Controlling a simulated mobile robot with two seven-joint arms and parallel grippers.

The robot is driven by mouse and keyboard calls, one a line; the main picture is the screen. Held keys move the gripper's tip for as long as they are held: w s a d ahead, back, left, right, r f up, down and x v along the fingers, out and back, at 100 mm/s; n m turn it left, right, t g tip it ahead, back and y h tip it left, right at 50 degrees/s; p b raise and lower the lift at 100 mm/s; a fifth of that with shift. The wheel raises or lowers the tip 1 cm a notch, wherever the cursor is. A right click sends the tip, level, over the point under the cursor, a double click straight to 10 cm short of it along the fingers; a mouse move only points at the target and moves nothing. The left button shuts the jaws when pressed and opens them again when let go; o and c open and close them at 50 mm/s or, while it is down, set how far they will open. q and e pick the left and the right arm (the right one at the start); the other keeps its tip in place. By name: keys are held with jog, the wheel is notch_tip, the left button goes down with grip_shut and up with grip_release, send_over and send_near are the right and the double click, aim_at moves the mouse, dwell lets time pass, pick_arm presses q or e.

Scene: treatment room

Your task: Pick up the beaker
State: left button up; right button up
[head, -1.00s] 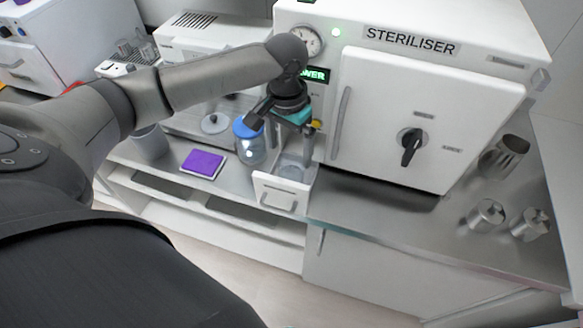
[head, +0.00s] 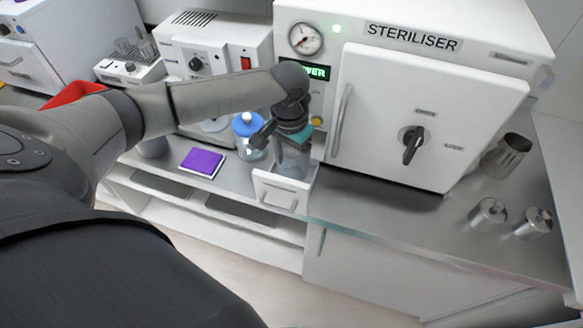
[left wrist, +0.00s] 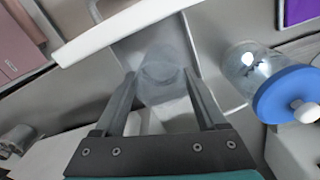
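A clear glass beaker (left wrist: 162,68) stands in the open white drawer (head: 275,195) below the steriliser. In the head view it is faint behind my gripper. My left gripper (left wrist: 158,76) is open and points down into the drawer. Its two fingers are on either side of the beaker in the left wrist view, and whether they touch it cannot be told. In the head view the left gripper (head: 292,150) is just above the drawer, and its fingertips are hard to make out. My right gripper is in neither view.
A glass jar with a blue lid (head: 248,126) stands close to the left of the drawer. A purple pad (head: 202,162) lies farther left. The steriliser (head: 430,110) rises behind and to the right. Metal canisters (head: 487,214) stand on the right counter, with clear counter before them.

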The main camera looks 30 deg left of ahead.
pick_arm(q)
jog(key=c, duration=0.9)
jog(key=shift+o, duration=0.2)
jog(key=shift+r, duration=0.25)
